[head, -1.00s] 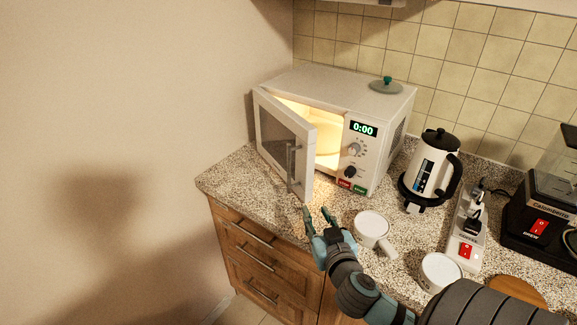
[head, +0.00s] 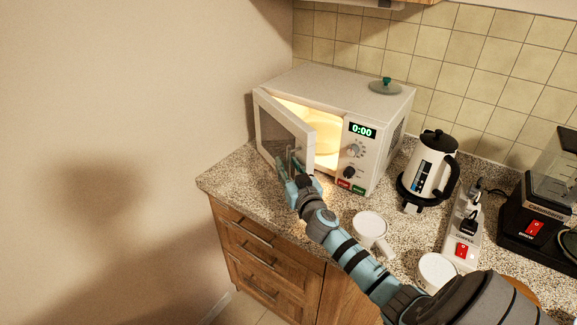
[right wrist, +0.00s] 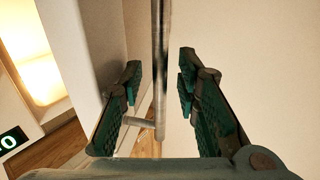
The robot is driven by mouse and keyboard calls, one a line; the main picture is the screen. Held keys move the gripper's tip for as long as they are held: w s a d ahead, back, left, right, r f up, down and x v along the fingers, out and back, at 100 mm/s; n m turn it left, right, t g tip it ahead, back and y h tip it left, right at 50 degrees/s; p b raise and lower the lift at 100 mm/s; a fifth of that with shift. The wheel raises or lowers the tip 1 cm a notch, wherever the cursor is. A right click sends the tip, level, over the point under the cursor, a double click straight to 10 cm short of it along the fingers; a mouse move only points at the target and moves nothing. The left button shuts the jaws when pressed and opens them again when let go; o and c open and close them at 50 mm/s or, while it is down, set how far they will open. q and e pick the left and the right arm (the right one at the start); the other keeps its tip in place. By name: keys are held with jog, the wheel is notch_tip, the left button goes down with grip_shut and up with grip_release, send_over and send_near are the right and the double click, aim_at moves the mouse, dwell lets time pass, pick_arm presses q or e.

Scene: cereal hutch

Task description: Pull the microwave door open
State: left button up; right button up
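The white microwave (head: 340,82) stands on the counter with its interior lit and its display reading 0:00. Its door (head: 270,128) is partly open, swung out toward the left front. My right gripper (head: 290,164) is at the door's handle, which it partly hides in the head view. In the right wrist view the fingers of my right gripper (right wrist: 160,85) are apart, one on each side of the upright metal handle (right wrist: 160,60). Gaps show between the handle and both fingers. My left gripper is not in view.
Two white mugs, one nearer the microwave (head: 369,226) and one in front (head: 437,270), stand right of my right arm. A kettle (head: 430,165), a power strip (head: 466,225) and a black appliance (head: 540,205) stand farther right. A wall is on the left.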

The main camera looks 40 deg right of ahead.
grip_shut()
dwell(0.3)
